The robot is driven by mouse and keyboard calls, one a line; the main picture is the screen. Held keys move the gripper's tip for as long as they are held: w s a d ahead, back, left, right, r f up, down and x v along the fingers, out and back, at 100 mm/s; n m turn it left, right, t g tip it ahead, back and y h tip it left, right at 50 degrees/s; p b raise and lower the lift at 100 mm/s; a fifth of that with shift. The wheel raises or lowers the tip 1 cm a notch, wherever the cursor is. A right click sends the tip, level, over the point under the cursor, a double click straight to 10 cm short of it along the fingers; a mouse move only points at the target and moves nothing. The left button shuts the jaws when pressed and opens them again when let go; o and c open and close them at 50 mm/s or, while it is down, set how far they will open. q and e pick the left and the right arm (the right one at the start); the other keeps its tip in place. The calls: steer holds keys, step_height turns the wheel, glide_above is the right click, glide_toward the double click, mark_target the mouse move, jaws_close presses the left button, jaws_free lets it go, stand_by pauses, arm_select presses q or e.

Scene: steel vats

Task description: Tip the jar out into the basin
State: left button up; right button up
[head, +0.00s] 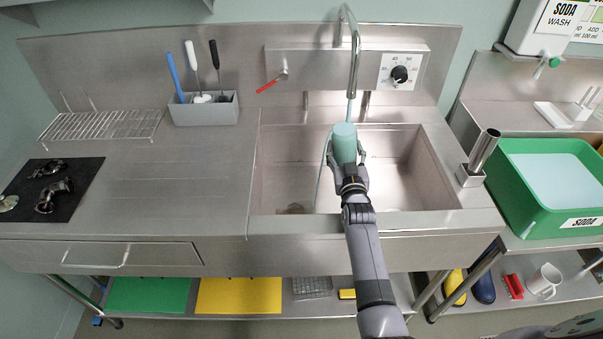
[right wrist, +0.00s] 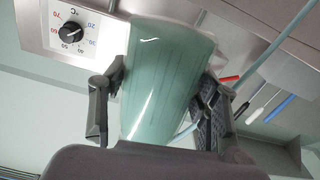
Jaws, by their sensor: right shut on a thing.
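The jar (head: 344,145) is a pale teal, smooth cylinder above the steel basin (head: 405,165). My right gripper (head: 347,166) is shut on it, and its arm comes in from the front. In the right wrist view the jar (right wrist: 165,80) sits between the two dark fingers of the gripper (right wrist: 160,105). The jar's inside is hidden, and I cannot tell its exact tilt. A thin pale line (head: 320,175) runs down beside the jar into the basin; I cannot tell whether it is liquid. My left gripper is not in view.
A curved tap (head: 353,60) stands right behind the jar, with a temperature dial (head: 400,74) to its right. A grey tool holder (head: 203,108) stands left of the basin. A steel tube (head: 484,150) and a green tub (head: 510,185) stand to the right. The left counter is mostly clear.

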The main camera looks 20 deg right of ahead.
steer(key=shift+d+r, duration=0.15)
steer(key=shift+r, duration=0.05)
steer(key=shift+a+r+n, duration=0.1)
steer(key=shift+a+n, duration=0.15)
steer(key=shift+n, duration=0.15)
steer(key=shift+d, duration=0.15)
steer(key=shift+a+r+n, duration=0.15)
steer(key=shift+a+n, duration=0.1)
steer(key=shift+n, duration=0.05)
steer(key=shift+t, duration=0.3)
steer(key=shift+d, duration=0.15)
steer(key=shift+a+r+n, duration=0.15)
steer(key=shift+a+n, duration=0.15)
steer(key=shift+n, duration=0.1)
